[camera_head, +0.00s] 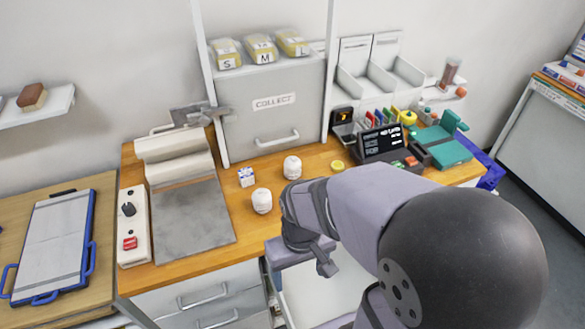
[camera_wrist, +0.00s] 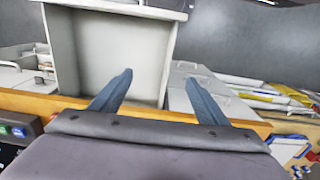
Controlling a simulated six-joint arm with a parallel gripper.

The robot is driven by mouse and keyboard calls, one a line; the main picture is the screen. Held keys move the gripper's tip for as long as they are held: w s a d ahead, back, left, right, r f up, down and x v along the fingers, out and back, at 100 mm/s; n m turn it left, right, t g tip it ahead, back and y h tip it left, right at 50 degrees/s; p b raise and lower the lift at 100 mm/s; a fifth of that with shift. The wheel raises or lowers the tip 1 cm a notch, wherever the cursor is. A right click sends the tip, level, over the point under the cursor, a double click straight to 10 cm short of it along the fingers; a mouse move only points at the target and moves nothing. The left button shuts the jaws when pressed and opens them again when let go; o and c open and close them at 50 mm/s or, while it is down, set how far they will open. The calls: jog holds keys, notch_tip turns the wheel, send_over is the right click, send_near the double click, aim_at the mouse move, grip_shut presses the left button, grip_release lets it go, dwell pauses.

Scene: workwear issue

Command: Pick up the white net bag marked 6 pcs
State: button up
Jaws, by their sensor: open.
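Two small white rounded bundles stand on the orange bench top in the head view: one farther back (camera_head: 292,167), one nearer the front (camera_head: 262,201). They could be net bags, but their markings are too small to read, so I cannot tell which says 6 pcs. My gripper (camera_head: 322,262) is at the bench's front edge, right of and nearer the camera than both bundles, partly hidden by my arm. In the wrist view my gripper (camera_wrist: 158,77) is open, with nothing between its two fingers; neither bundle can be made out there.
A grey plate (camera_head: 190,222) lies left; a dark display (camera_head: 382,142) stands right. An open white compartment (camera_wrist: 110,50) shows beyond my fingers.

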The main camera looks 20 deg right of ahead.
notch_tip(320, 180, up, 5)
jog(key=m+t+h+b, duration=0.1)
jog(key=t+b, duration=0.6)
jog(key=t, duration=0.7)
send_over(296, 169)
jog(key=f, duration=0.1)
jog(key=shift+g, duration=0.3)
jog(key=f, duration=1.3)
jog(key=shift+s, duration=0.2)
jog(key=shift+f, duration=0.3)
jog(key=shift+p+x, duration=0.45)
jog(key=shift+x, duration=0.6)
jog(key=shift+p+x, duration=0.85)
jog(key=shift+x, duration=0.1)
jog(key=shift+p+x, duration=0.6)
jog(key=shift+x, duration=1.05)
